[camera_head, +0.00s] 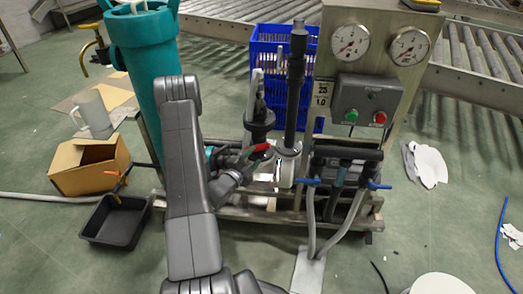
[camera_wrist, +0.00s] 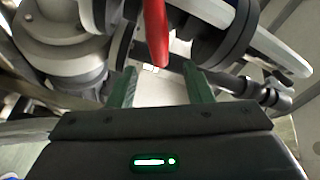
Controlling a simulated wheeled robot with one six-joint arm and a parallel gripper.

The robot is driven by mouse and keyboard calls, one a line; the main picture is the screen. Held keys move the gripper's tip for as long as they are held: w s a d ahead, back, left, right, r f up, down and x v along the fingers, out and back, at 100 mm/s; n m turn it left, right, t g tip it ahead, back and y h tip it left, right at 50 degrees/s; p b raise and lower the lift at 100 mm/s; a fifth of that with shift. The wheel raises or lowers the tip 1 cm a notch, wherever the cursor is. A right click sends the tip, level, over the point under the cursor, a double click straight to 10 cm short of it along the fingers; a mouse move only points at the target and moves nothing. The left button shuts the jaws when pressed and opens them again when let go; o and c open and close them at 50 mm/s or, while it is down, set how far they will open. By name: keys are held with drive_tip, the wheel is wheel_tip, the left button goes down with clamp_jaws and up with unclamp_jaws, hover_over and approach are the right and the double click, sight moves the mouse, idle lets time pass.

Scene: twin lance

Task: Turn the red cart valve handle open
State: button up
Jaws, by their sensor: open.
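The red valve handle (camera_head: 261,148) is on the cart, beside the dark upright pipe fittings. In the wrist view the red handle (camera_wrist: 154,32) comes down from the top edge, and its lower end lines up with the gap between my fingertips. My gripper (camera_head: 247,163) is right beside the handle in the head view. Its two green fingers (camera_wrist: 160,78) are apart in the wrist view, with nothing clamped between them. I cannot tell whether the handle's end is inside the gap or just beyond the tips. Part of the valve is hidden behind my gripper.
The cart carries a teal tank (camera_head: 146,60), a control box (camera_head: 366,103) with gauges above it, and blue-handled valves (camera_head: 378,186). A blue crate (camera_head: 268,50) stands behind. A cardboard box (camera_head: 88,165) and black tray (camera_head: 114,221) lie left on the floor. Pipes crowd my gripper.

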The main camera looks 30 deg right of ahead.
sight(262, 148)
drive_tip(key=x, duration=0.6)
drive_tip(key=shift+w+d+b, duration=0.15)
drive_tip(key=shift+d+b, duration=0.1)
drive_tip(key=shift+b, duration=0.15)
drive_tip(key=c, duration=1)
